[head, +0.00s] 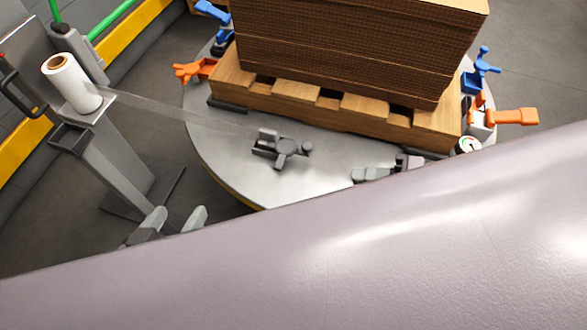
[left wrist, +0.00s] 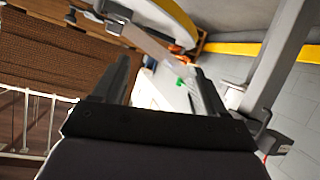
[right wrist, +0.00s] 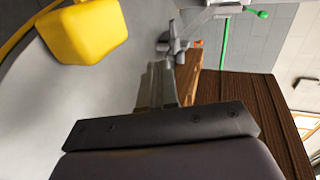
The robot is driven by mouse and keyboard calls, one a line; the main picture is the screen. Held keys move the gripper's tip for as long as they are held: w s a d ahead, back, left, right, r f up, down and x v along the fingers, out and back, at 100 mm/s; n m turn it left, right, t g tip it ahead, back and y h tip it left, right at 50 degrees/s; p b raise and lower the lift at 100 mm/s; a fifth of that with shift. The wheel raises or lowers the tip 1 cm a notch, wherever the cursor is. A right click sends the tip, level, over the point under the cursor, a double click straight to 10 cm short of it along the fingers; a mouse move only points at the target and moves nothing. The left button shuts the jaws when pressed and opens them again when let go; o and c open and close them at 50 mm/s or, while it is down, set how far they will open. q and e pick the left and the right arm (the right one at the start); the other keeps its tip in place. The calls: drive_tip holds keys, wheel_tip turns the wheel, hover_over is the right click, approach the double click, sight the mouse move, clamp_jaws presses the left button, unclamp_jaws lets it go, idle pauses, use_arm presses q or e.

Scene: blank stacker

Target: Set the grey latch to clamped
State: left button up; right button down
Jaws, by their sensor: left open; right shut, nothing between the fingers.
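The grey latch (head: 285,149) sits on the round metal turntable (head: 225,150), in front of the pallet. It has a small upright block and a knobbed handle; I cannot tell its setting. It also shows in the right wrist view (right wrist: 175,42), beyond the fingertips. My right gripper (head: 358,174) is shut and empty, low over the turntable to the right of the latch, with a visible gap between them. Its closed fingers show in the right wrist view (right wrist: 158,85). My left gripper (head: 174,222) is open and empty, off the turntable's front left edge.
A cardboard stack (head: 350,50) stands on a wooden pallet (head: 300,105). Orange (head: 195,70) and blue (head: 481,68) latches stand around it. A film roll (head: 72,83) on a stand trails film towards the grey latch. A yellow block (right wrist: 85,30) is near my right gripper. My arm hides the lower right.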

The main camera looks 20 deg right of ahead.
use_arm(q)
drive_tip(key=shift+w+f, duration=0.15)
drive_tip(key=shift+f, duration=0.1)
use_arm(e)
drive_tip(key=shift+w+r+y, duration=0.1)
drive_tip(key=shift+w+y, duration=0.1)
drive_tip(key=shift+y, duration=0.2)
drive_tip(key=b+x, duration=0.3)
drive_tip(key=x, duration=0.7)
drive_tip(key=shift+w+a, duration=0.15)
drive_tip(key=shift+w, duration=0.05)
drive_tip(key=shift+w+a, duration=0.3)
drive_tip(key=shift+a, duration=0.2)
drive_tip(key=shift+w+a, duration=0.35)
drive_tip(key=shift+a, duration=0.15)
use_arm(q)
drive_tip(key=shift+w+d+f+h, duration=0.1)
drive_tip(key=shift+w+d+h, duration=0.05)
drive_tip(key=shift+d+h, duration=0.4)
drive_tip(key=shift+w+d+h, duration=0.1)
drive_tip(key=shift+d+h, duration=0.25)
drive_tip(key=shift+d, duration=0.35)
use_arm(e)
drive_tip(key=shift+w+a, duration=0.35)
drive_tip(key=shift+a, duration=0.1)
use_arm(q)
drive_tip(key=shift+w, duration=0.1)
use_arm(e)
drive_tip(key=shift+a+m, duration=0.15)
drive_tip(key=shift+m, duration=0.15)
